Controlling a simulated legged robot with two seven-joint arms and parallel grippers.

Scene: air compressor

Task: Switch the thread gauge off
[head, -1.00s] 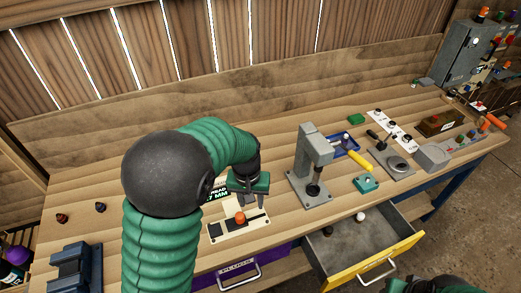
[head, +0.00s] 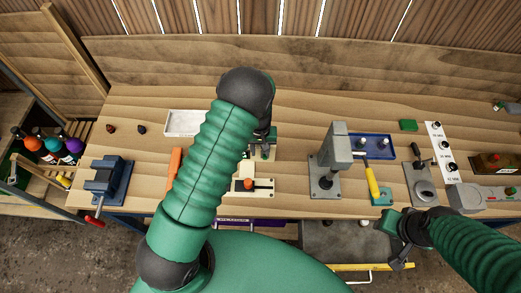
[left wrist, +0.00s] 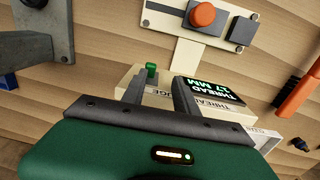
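The thread gauge (left wrist: 212,90) is a cream unit with a dark display reading "THREAD 17 MM" and a small lit green switch (left wrist: 152,70). Its cream plate with an orange knob (head: 248,184) lies nearer me on the bench. My left gripper (left wrist: 158,86) is open above the gauge. Its two dark fingers are apart, with the green switch appearing between their tips; I cannot tell if they touch it. In the head view my left gripper (head: 262,140) and arm partly hide the gauge. My right gripper (head: 402,230) is over the front edge at right; its fingers are unclear.
A grey press (head: 328,165) stands right of the gauge. A blue vise (head: 108,180) is at the left, and a pale tray (head: 184,122) lies behind my left arm. An open drawer (head: 345,240) sticks out below the front edge.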

